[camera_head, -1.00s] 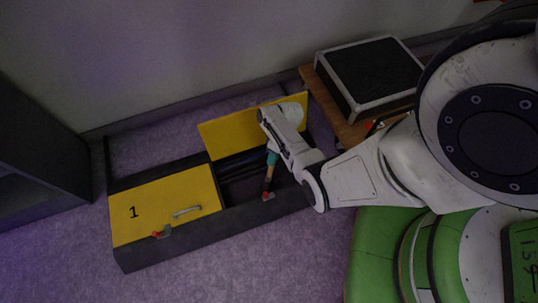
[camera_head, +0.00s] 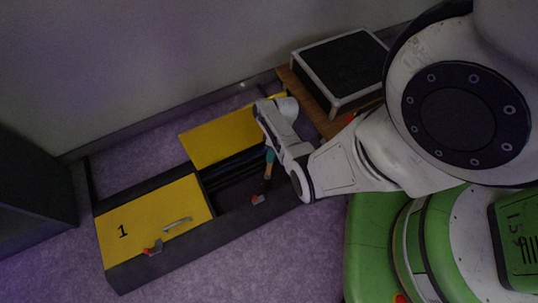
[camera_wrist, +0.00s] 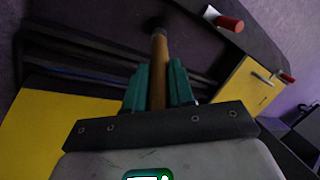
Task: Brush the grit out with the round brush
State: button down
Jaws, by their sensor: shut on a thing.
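The round brush has a wooden handle (camera_wrist: 159,70) and a dark round head, blurred against the dark background in the wrist view. My gripper (camera_wrist: 158,82) is shut on the handle with its teal fingers. In the head view my gripper (camera_head: 269,163) is over the right end of the open compartment (camera_head: 235,192) of a long dark cable trough (camera_head: 190,246). The brush head is hard to make out there. The compartment's yellow lid (camera_head: 220,140) stands open behind it. No grit can be made out in the dark inside.
A closed yellow lid (camera_head: 150,215) marked 1, with a metal handle (camera_head: 177,223) and red catch (camera_head: 153,247), covers the left compartment. Another red catch (camera_head: 259,199) is on the front rim. A black case (camera_head: 343,68) sits on a wooden surface behind my arm. Carpet is clear in front.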

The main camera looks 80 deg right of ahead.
jog(key=shift+s+d+b, duration=0.8)
jog(key=shift+s+d, duration=1.05)
jog(key=shift+s, duration=0.5)
jog(key=shift+w+a+p, duration=0.7)
jog(key=shift+w+a, duration=0.4)
jog(key=shift+w, duration=0.3)
jog(key=shift+w+a+p, duration=0.65)
jog(key=shift+w+a, duration=0.4)
jog(key=shift+w, duration=0.3)
jog(key=w+a+p, duration=0.1)
jog(key=w+a, duration=0.3)
jog(key=w, duration=0.1)
jog(key=shift+w+a, duration=0.25)
jog(key=shift+w, duration=0.1)
jog(key=shift+f, duration=0.1)
notch_tip(320, 180, up, 6)
jog(key=p, duration=0.6)
